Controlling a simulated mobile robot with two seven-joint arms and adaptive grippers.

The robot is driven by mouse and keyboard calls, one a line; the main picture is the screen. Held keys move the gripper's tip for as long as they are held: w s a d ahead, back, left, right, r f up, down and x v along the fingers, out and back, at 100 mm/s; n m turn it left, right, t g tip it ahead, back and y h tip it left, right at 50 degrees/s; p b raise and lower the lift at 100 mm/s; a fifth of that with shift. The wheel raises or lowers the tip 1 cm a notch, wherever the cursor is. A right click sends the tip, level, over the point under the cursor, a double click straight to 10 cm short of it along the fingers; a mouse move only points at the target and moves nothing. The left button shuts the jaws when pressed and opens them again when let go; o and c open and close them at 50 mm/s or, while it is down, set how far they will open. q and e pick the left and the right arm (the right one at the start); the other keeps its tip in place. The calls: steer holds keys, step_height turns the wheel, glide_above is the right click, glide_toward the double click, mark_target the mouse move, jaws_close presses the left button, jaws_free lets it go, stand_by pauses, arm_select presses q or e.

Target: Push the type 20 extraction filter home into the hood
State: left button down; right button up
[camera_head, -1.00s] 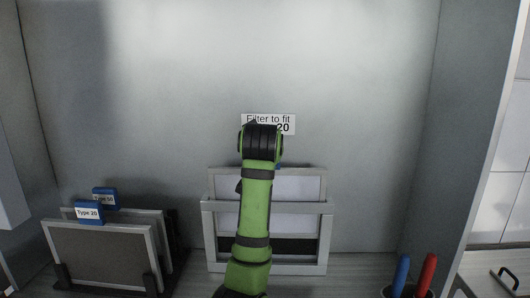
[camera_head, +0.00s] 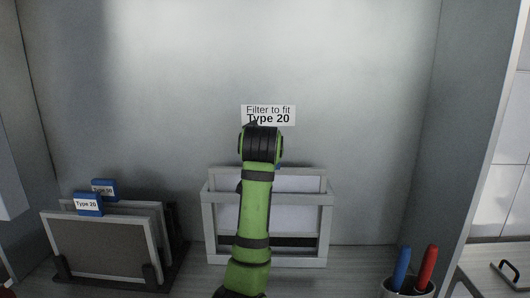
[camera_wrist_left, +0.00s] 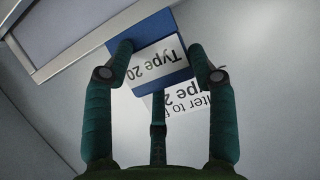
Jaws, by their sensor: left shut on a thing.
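The held filter (camera_head: 305,178), a pale panel with a grey rim, stands upright, its lower part inside the grey slotted frame (camera_head: 323,228) of the hood. Its top edge still shows above the frame's upper bar. In the left wrist view, my left gripper (camera_wrist_left: 163,58) is shut on the filter's blue tab (camera_wrist_left: 176,26), whose label reads Type 20. In the head view my green arm hides the gripper and most of the tab. My right gripper is in neither view. A wall label (camera_head: 268,114) reads "Filter to fit Type 20".
At left, a dark rack (camera_head: 172,272) holds other filters. The front filter (camera_head: 105,248) has a blue tab reading Type 20; the rear tab (camera_head: 104,188) is hard to read. A cup (camera_head: 405,290) with a blue and a red pen stands at front right.

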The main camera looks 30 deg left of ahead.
arm_select(q)
steer(key=shift+f+b, duration=1.95)
steer(key=shift+f, duration=1.75)
steer(key=shift+c, duration=1.5)
jaws_free()
steer(key=shift+f, duration=0.2)
steer(key=shift+d, duration=0.1)
steer(key=v, duration=1.2)
steer(key=shift+r, duration=0.1)
